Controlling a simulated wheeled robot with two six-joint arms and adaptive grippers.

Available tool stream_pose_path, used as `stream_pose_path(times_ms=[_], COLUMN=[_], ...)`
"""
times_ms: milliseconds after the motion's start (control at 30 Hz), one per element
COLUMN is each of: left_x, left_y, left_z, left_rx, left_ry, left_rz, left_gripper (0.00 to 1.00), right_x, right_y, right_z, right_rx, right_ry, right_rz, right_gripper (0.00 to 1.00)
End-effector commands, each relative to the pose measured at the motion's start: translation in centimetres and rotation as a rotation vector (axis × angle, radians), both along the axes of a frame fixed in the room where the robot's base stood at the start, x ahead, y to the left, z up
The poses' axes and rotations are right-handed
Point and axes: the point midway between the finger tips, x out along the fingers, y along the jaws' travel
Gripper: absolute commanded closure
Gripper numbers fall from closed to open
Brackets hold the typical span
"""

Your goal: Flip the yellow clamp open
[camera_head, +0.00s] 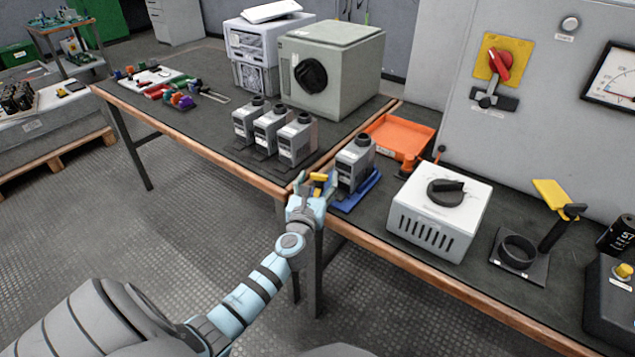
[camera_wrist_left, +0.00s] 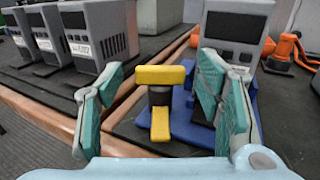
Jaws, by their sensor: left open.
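The yellow clamp (camera_wrist_left: 163,76) has a T-shaped yellow handle on a short black post, beside a blue base (camera_wrist_left: 195,130). In the head view its yellow part (camera_head: 318,177) shows small at the table's front edge. My left gripper (camera_head: 315,186) is there, open and empty. In the left wrist view the teal fingers of this gripper (camera_wrist_left: 162,68) stand apart on either side of the clamp, with no clear contact. A grey capacitor unit (camera_head: 355,162) stands upright on the blue base (camera_head: 357,192), just right of the clamp. My right gripper is not in view.
Several similar grey units (camera_head: 297,140) stand left of the gripper. An orange tray (camera_head: 405,135) lies behind the blue base. A white box with a black knob (camera_head: 438,220) stands to the right. Farther right is another yellow lever (camera_head: 550,194) beside a black ring holder (camera_head: 517,252).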

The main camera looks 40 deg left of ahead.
Motion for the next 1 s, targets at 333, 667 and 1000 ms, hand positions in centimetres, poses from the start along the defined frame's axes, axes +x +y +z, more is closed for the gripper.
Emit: stream_pose_path(times_ms=[333, 667, 1000], left_x=[0.0, -0.2, -0.3], left_y=[0.0, 0.8, 0.9], left_z=[0.0, -0.2, 0.0], left_rx=[0.000, 0.011, 0.003], left_ry=[0.000, 0.002, 0.001], left_rz=[-0.001, -0.243, -0.430], left_gripper=[0.82, 0.88, 0.88], right_x=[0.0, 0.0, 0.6], right_y=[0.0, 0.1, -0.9], right_z=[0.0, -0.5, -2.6], right_rx=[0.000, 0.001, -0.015], right_ry=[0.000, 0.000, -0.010], right_rz=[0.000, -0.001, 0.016], right_gripper=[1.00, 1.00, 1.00])
